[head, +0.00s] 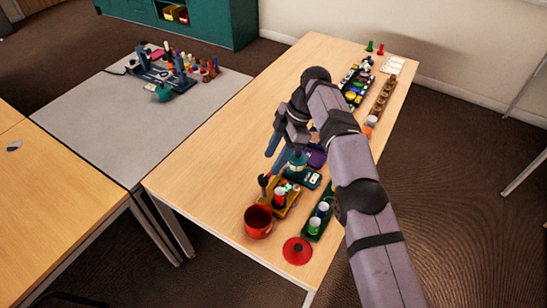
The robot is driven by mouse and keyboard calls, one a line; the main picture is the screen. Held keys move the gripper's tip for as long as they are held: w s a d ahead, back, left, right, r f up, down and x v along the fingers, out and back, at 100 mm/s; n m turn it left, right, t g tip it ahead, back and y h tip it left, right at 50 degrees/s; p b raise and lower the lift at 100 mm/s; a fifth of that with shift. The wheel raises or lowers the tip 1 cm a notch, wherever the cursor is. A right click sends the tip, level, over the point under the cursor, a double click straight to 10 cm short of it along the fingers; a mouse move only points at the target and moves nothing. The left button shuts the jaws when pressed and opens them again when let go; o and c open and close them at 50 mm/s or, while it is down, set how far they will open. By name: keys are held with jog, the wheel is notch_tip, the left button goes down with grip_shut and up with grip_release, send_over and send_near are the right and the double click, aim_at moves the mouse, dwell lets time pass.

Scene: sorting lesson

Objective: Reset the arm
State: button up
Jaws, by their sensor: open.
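My arm comes in from the lower right and bends over the middle of the wooden table (218,150). My gripper (271,154) points down and to the left above the table, near a teal item (298,160). Its bluish fingers look apart, with nothing seen between them. My wrist and forearm hide part of the table's middle and right side.
A red pot (258,222), a red lid (297,251), a yellow-brown tray (290,206) and a green tray (323,222) stand near the front. A black tray (345,98) and a brown rack (384,98) lie farther back. The table's left side is bare.

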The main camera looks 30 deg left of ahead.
jog(key=w+d+r+m+t+h, duration=0.1)
jog(key=w+d+r+m, duration=0.1)
jog(key=d+m, duration=0.75)
jog(key=w+d+r+m+t, duration=0.1)
jog(key=w+d+r+m, duration=0.3)
jog(key=d, duration=1.1)
jog(key=s+d+f+m+h, duration=0.1)
jog(key=s+d+f+m, duration=0.2)
jog(key=s+d+m, duration=0.4)
jog(key=s+d+f+m+t+h+p, duration=0.1)
jog(key=s+d+f+m, duration=0.2)
jog(key=s+d, duration=1)
jog(key=s+m, duration=0.3)
jog(key=shift+d+m+p, duration=0.3)
jog(key=shift+m, duration=0.05)
